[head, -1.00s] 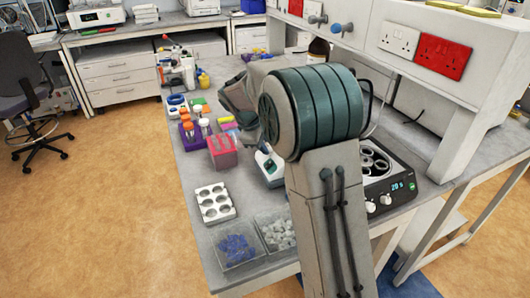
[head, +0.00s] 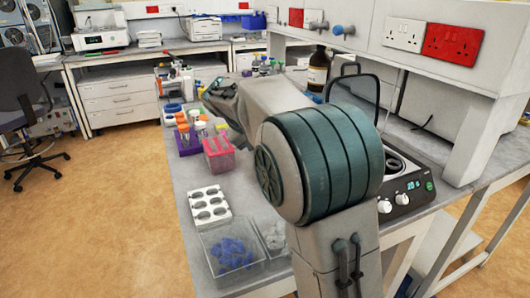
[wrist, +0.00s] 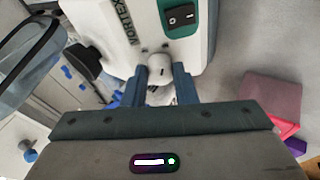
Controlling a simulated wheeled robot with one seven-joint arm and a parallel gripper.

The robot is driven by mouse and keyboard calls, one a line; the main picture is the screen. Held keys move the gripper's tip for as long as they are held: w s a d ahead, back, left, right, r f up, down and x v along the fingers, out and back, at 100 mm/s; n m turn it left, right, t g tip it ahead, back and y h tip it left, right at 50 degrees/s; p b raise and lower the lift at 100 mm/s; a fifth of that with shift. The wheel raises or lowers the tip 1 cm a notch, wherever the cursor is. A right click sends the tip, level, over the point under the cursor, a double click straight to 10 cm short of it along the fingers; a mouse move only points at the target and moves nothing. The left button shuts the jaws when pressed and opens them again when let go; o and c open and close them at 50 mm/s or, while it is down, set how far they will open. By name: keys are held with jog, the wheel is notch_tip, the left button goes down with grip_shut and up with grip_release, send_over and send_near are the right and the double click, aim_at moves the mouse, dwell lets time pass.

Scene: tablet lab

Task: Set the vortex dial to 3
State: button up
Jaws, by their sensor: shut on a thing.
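The vortex mixer (wrist: 200,30) fills the top of the wrist view, a white body with a VORTEX label and a dark green panel. Its black rocker switch (wrist: 182,17) is on that panel. The white vortex dial (wrist: 159,67) sticks out of the body, with a short dark mark on its face. My gripper (wrist: 159,80) is shut on the dial, one blue-grey finger on each side. I cannot read a scale or the dial's setting. In the head view my arm hides the mixer, the dial and the fingertips.
In the head view, a pink rack (head: 218,160), a white holder with round wells (head: 208,206) and a clear box of blue pieces (head: 232,252) stand left of my arm. A black device with a lit display (head: 412,192) is at the right, below the wall sockets (head: 404,30).

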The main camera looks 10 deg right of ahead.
jog(key=shift+a+f+m+b, duration=0.1)
jog(key=shift+m+b, duration=0.8)
jog(key=shift+m, duration=0.2)
jog(key=shift+h, duration=0.3)
jog(key=o, duration=1)
jog(key=p+v, duration=0.1)
jog(key=v, duration=1.3)
jog(key=shift+p, duration=0.3)
jog(key=shift+s, duration=0.1)
